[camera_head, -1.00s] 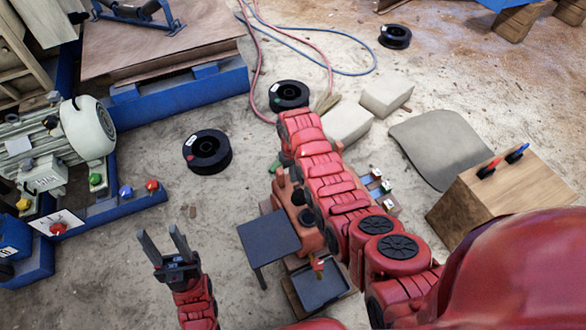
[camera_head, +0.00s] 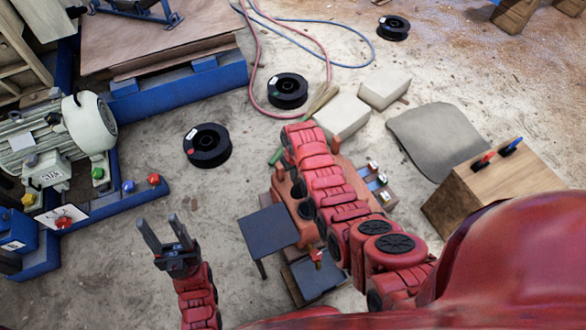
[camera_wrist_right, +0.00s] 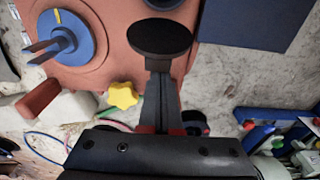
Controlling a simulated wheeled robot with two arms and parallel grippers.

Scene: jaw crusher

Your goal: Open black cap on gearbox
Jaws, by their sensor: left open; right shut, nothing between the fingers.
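The orange-red gearbox (camera_head: 281,187) stands at mid-picture in the head view, partly hidden under my right arm. In the right wrist view its body (camera_wrist_right: 110,70) fills the upper left. The round black cap (camera_wrist_right: 160,36) shows there at top centre. My right gripper (camera_wrist_right: 160,78) is shut and empty, its fingertips just below the cap in the picture; I cannot tell whether they touch it. The head view hides this gripper behind the arm. My left gripper (camera_head: 164,233) is open and empty above bare floor, well left of the gearbox.
A yellow star knob (camera_wrist_right: 122,95) and a blue round part (camera_wrist_right: 65,38) are close to the right gripper. A small dark table (camera_head: 268,229) stands beside the gearbox. A wooden box (camera_head: 490,175) is to the right. Black spools (camera_head: 190,152) lie on open floor.

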